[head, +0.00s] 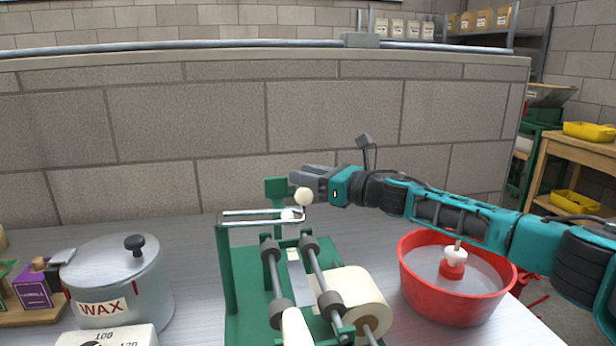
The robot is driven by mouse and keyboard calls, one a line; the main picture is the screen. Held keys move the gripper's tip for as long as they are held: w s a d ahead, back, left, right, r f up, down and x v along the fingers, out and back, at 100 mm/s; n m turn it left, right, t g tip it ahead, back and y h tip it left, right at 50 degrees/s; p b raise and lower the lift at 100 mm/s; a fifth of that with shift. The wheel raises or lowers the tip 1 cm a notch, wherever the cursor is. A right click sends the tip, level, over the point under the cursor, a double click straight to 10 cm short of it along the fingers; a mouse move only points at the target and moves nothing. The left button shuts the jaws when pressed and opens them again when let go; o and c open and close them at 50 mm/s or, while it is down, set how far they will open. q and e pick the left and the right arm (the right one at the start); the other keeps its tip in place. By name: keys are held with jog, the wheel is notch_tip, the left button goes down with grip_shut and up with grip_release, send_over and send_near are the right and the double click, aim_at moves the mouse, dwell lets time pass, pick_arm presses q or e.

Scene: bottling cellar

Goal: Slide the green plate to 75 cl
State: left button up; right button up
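A green labelling machine (248,270) stands on the grey bench, with metal rails, dark-collared rollers and a cream paper roll (358,295). A small green plate (276,188) stands upright at its back. Two pale round knobs show near it, a higher one (304,196) and a lower one (288,215) by the rails. My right gripper (300,182) reaches in from the right, right beside the green plate and the higher knob. Its fingertips are partly hidden by that knob, so I cannot tell whether they grip anything. No 75 cl mark is readable. My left gripper is not in view.
A lidded WAX pot (118,282) and a white dial box (108,337) stand at left. A red basin (455,285) with a red-and-white object (453,263) stands at right, below my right arm. A block wall (200,120) closes off the back.

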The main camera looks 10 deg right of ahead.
jog(key=shift+d+f, duration=0.1)
jog(key=v, duration=1.3)
